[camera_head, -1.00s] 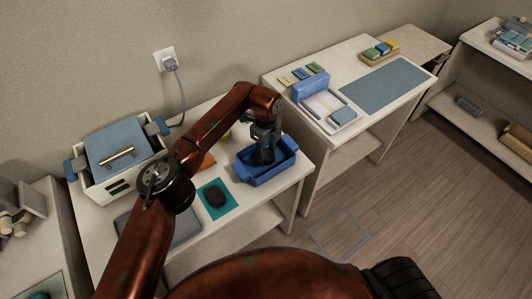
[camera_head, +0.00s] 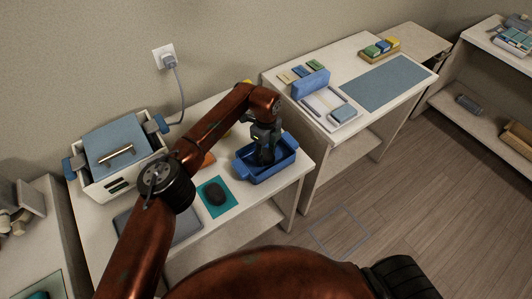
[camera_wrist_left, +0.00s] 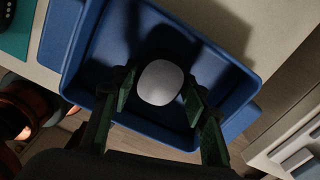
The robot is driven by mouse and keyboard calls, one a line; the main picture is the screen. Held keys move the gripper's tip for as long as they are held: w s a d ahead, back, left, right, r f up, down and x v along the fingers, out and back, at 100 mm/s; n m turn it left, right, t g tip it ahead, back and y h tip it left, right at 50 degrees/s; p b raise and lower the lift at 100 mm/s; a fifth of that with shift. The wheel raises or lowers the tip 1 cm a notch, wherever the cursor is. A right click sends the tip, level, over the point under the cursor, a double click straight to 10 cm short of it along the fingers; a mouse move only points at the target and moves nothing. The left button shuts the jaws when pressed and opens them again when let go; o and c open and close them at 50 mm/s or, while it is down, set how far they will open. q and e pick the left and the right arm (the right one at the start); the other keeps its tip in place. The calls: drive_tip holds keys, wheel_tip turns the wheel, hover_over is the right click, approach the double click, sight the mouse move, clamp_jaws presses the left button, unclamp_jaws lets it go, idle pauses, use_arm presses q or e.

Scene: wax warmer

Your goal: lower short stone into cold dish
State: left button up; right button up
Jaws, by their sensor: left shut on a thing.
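The blue dish (camera_head: 252,172), a deep rectangular tub with side handles, stands at the right end of the near table. It also fills much of the left wrist view (camera_wrist_left: 82,48). My left gripper (camera_head: 265,157) points down into the dish. In the left wrist view its two dark green fingers (camera_wrist_left: 160,92) are on either side of a pale grey, rounded stone (camera_wrist_left: 160,82) and shut on it. The stone is within the dish's outline; whether it touches the floor is unclear. In the head view the stone is hidden. My right gripper is not in view.
A dark stone (camera_head: 216,194) lies on a teal mat (camera_head: 212,184) left of the dish. A white warmer with a blue-grey lid (camera_head: 118,143) stands at the back left, its cord running to the wall outlet (camera_head: 164,58). Another table (camera_head: 355,50) stands to the right.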

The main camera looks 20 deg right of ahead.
sight(266, 154)
use_arm(q)
drive_tip(key=shift+f, duration=0.6)
idle(0.4)
drive_tip(key=o, duration=1.4)
wheel_tip(266, 154, up, 12)
